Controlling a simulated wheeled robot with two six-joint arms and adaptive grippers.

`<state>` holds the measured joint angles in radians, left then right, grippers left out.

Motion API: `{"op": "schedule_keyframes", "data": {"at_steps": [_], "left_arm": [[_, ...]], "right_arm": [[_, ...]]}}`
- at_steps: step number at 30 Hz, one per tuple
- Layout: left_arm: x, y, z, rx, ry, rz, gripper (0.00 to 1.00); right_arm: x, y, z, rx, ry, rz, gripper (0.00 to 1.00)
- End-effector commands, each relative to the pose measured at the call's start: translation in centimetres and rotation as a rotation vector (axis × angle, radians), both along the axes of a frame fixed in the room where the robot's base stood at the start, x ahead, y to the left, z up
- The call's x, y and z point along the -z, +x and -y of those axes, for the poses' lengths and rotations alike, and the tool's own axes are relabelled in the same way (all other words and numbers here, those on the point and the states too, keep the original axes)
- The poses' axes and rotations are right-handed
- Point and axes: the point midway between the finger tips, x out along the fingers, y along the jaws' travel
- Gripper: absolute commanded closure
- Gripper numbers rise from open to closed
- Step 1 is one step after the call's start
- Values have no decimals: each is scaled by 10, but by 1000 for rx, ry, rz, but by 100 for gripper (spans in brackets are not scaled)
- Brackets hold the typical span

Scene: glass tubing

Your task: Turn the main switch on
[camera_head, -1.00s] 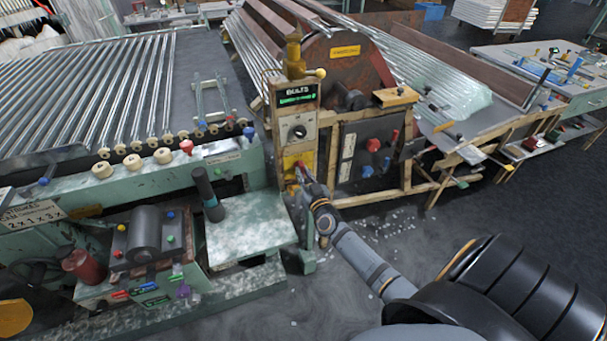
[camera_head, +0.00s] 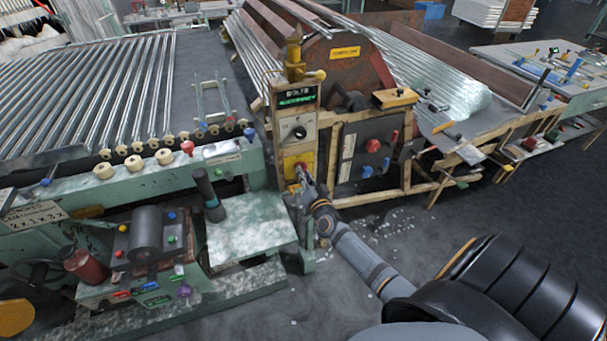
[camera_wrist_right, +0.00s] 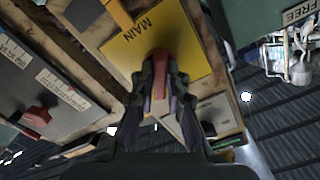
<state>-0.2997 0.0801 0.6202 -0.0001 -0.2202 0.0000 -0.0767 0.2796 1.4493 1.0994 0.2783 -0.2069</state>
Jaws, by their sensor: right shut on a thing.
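The main switch is a red handle (camera_wrist_right: 160,62) on a yellow plate (camera_wrist_right: 185,42) marked MAIN in the right wrist view. In the head view the yellow plate (camera_head: 291,161) sits low on the upright control post, under a dial. My right gripper (camera_wrist_right: 159,85) is shut on the red handle, with a finger on each side of it. In the head view my right gripper (camera_head: 303,178) reaches the plate from below right and hides part of the handle. My left gripper is not in view.
A dial panel (camera_head: 298,130) and a lit green display (camera_head: 296,97) are above the plate. A dark panel with red and blue knobs (camera_head: 373,146) stands right of the post. A pale green bench (camera_head: 245,225) is at the left.

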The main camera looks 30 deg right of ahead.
Motion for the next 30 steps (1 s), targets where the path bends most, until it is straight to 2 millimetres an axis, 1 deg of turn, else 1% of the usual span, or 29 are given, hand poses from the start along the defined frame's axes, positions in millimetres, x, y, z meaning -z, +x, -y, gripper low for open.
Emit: {"op": "schedule_keyframes", "data": {"at_steps": [21, 30], "left_arm": [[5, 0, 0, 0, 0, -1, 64], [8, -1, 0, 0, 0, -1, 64]], "right_arm": [[1, 0, 0, 0, 650, 154, 100], [2, 0, 0, 2, 849, 203, 100]]}}
